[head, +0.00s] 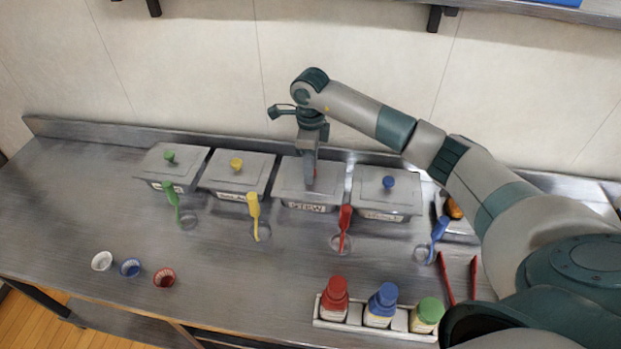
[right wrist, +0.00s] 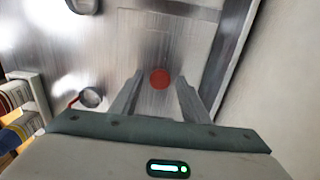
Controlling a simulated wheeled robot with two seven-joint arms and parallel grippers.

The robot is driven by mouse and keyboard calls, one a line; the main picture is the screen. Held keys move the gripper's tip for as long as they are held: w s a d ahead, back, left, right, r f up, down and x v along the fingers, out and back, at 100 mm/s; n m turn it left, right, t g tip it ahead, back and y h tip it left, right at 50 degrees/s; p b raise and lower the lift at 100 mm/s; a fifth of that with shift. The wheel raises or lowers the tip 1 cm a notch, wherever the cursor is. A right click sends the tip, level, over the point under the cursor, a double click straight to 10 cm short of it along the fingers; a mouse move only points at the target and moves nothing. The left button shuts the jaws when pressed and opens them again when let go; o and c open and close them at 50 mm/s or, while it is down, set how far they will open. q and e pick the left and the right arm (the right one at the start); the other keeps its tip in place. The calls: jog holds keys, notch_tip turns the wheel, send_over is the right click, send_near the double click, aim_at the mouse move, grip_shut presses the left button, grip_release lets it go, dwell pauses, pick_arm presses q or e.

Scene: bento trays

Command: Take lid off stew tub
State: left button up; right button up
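The stew tub (head: 306,207) is the third metal tub from the left in the head view, with its label on the front. Its grey lid (head: 290,182) lies on top. The lid's red knob (right wrist: 160,78) shows in the right wrist view, and is mostly hidden behind the gripper in the head view. My right gripper (head: 310,182) points down over the lid. Its fingers are apart, one on each side of the knob in the wrist view; contact with the knob cannot be told. My left gripper is not in view.
Lidded tubs with green (head: 169,157), yellow (head: 237,164) and blue (head: 388,182) knobs flank the stew tub. A bottle rack (head: 362,323) is at the front, small cups (head: 131,267) at left. The wall is close behind.

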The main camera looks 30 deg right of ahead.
grip_shut()
jog(key=shift+r, duration=0.1)
jog(key=shift+r+b, duration=0.35)
jog(key=shift+r, duration=0.15)
notch_tip(320, 180, up, 9)
jog(key=b, duration=0.3)
